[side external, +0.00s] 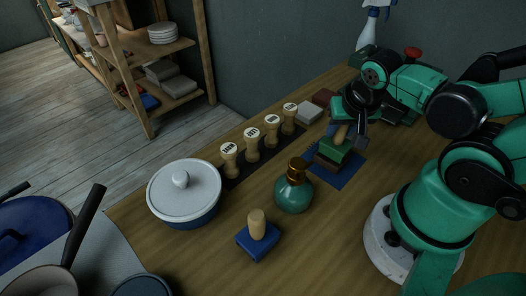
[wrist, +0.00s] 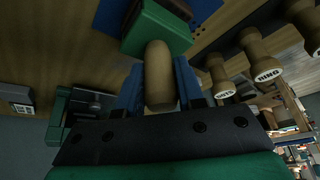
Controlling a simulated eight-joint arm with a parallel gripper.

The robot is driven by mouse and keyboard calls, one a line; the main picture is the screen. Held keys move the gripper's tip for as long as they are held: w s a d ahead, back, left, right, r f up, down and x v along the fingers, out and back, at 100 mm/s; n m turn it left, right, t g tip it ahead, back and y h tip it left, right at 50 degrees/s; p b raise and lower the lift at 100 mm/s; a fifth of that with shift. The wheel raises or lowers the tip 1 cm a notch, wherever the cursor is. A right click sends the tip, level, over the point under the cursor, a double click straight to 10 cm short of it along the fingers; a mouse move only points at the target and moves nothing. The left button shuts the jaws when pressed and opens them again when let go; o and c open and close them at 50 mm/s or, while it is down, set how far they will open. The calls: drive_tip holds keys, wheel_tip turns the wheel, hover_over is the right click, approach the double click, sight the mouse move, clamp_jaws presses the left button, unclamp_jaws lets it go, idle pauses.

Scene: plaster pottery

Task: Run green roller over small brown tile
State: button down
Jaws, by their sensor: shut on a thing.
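The green roller is a green block (side external: 335,147) with a rounded wooden handle; the handle (wrist: 160,72) stands between my fingers in the wrist view. My gripper (side external: 345,125) is shut on this handle. The small brown tile (side external: 327,162) shows under the green block, on the blue mat (side external: 350,178). In the wrist view a dark brown edge of the tile (wrist: 179,6) shows past the green block (wrist: 152,28). The block sits over the tile, but I cannot tell whether they touch. The arm hides part of the handle in the side view.
Several wooden stamps (side external: 252,143) stand in a row on a dark strip, left of the mat. A teal bottle (side external: 293,190) stands close in front. A blue block with a wooden handle (side external: 257,238) and a white-lidded pot (side external: 185,190) are nearer. Grey (side external: 309,112) and reddish (side external: 324,97) blocks lie behind.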

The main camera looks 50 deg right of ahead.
drive_tip(key=shift+s+a+f, duration=0.1)
drive_tip(key=shift+s+f, duration=0.1)
drive_tip(key=shift+f, duration=0.05)
drive_tip(key=shift+w, duration=0.25)
drive_tip(key=shift+w+r, duration=0.2)
drive_tip(key=shift+w, duration=0.6)
drive_tip(key=shift+r, duration=0.1)
wheel_tip(320, 180, up, 7)
idle(0.7)
idle(0.4)
